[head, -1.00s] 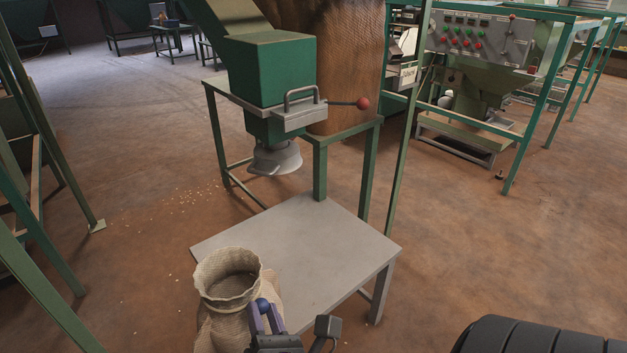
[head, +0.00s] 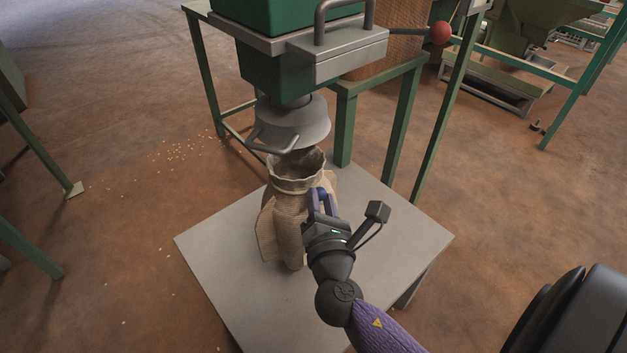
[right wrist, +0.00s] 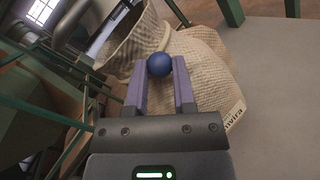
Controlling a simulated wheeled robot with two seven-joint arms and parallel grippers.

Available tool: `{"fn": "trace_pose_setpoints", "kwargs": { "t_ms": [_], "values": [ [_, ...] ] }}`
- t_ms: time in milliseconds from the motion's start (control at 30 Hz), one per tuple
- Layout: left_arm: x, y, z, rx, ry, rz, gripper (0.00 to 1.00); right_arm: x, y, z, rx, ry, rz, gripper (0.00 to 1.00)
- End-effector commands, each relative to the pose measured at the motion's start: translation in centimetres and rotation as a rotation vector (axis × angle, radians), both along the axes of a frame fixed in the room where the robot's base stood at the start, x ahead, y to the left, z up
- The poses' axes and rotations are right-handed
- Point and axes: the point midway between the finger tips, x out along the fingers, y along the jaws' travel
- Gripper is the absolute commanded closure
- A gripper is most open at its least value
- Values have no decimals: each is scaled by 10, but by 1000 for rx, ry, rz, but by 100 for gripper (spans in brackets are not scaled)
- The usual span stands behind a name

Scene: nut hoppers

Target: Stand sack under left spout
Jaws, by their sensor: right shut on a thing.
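The tan woven sack (head: 285,222) is upright with its mouth open, over the grey table. Its mouth is just below the grey conical spout (head: 292,124), whose lower rim overlaps the far side of the mouth in the head view. I cannot tell whether the sack's base touches the table. My right gripper (head: 321,198) is shut on the blue ball (right wrist: 159,64) at the sack's neck. The sack also shows in the right wrist view (right wrist: 205,80), with a printed label low on its side. My left gripper is out of view.
The grey table (head: 375,230) has bare room around the sack. Above the spout are a green hopper box (head: 262,68) and a lever with a red knob (head: 440,32). Green frame legs (head: 402,125) stand behind. Pale nuts (head: 185,152) lie scattered on the floor.

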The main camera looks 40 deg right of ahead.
Motion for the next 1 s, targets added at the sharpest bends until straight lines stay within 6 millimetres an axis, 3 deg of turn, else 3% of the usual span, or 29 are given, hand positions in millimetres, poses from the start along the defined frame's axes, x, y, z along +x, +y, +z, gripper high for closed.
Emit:
{"fn": "trace_pose_setpoints", "kwargs": {
  "t_ms": [100,267,433,500,733,767,800,900,1000],
  "values": [
    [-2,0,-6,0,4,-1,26,24,-13,-2,-2,-1,0,100],
    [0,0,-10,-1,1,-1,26,41,-23,-1,-1,-1,0,100],
    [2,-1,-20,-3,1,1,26,72,-41,-3,-2,0,-2,100],
    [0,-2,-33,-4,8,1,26,69,-39,-20,0,8,-1,100],
    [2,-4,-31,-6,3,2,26,69,-39,-16,0,2,-1,100],
    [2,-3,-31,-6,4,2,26,68,-39,-16,0,3,-1,62],
    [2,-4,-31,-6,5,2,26,68,-39,-16,0,3,-1,53],
    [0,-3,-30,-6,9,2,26,68,-39,-16,0,3,-1,33],
    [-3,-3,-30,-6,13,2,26,68,-39,-16,0,2,-1,33]
  ]
}}
